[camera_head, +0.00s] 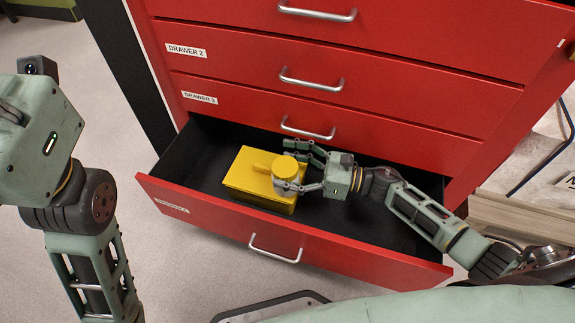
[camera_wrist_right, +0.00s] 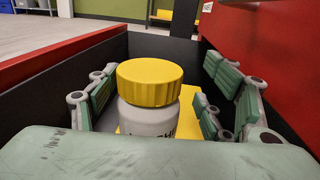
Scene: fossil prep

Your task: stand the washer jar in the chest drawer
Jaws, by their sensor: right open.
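The washer jar, white with a yellow lid (camera_head: 286,167), stands upright inside the open bottom drawer (camera_head: 200,212) of the red chest, close beside a yellow box. In the right wrist view the jar (camera_wrist_right: 150,121) is upright between my fingers, with part of a dark label showing. My right gripper (camera_head: 299,166) is open around the jar, with fingers on both sides and visible gaps in the wrist view. The jar's base is hidden, so I cannot tell what it rests on. My left arm is at the left edge; its fingertips are out of view.
Closed drawers (camera_head: 345,82) rise above. Planks (camera_head: 520,215) lie at the right.

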